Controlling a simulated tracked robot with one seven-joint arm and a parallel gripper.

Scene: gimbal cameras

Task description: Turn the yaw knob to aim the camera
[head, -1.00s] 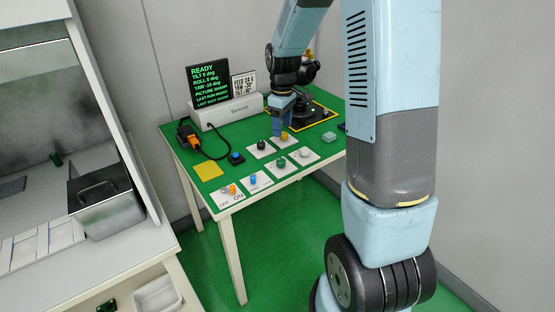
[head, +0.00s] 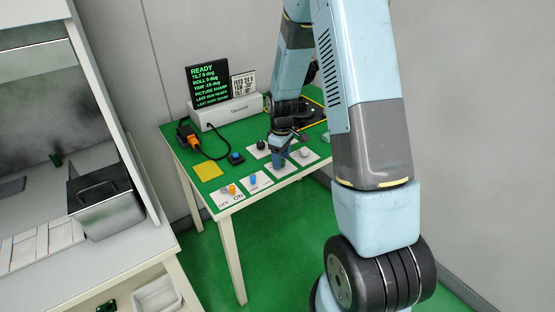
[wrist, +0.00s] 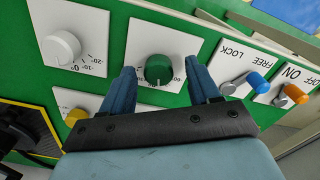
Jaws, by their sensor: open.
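A green round knob (wrist: 159,70) sits on a white dial plate (wrist: 160,38) in the wrist view; I cannot read a yaw label on it. My gripper (wrist: 160,75) is open, with one blue finger on each side of the green knob; I cannot tell whether they touch it. In the head view my gripper (head: 279,164) is low over the front row of plates and hides the green knob. A white knob (wrist: 61,47) is to its left in the wrist view. The screen (head: 209,84) reads READY, tilt 0, roll 0 and what looks like yaw -15 deg.
A blue FREE/LOCK lever (wrist: 257,82) and an orange OFF/ON lever (wrist: 295,94) are to the right in the wrist view. A yellow knob (wrist: 76,116) is at lower left. A black knob (head: 261,145), blue button (head: 236,158) and yellow pad (head: 208,170) are on the green table.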

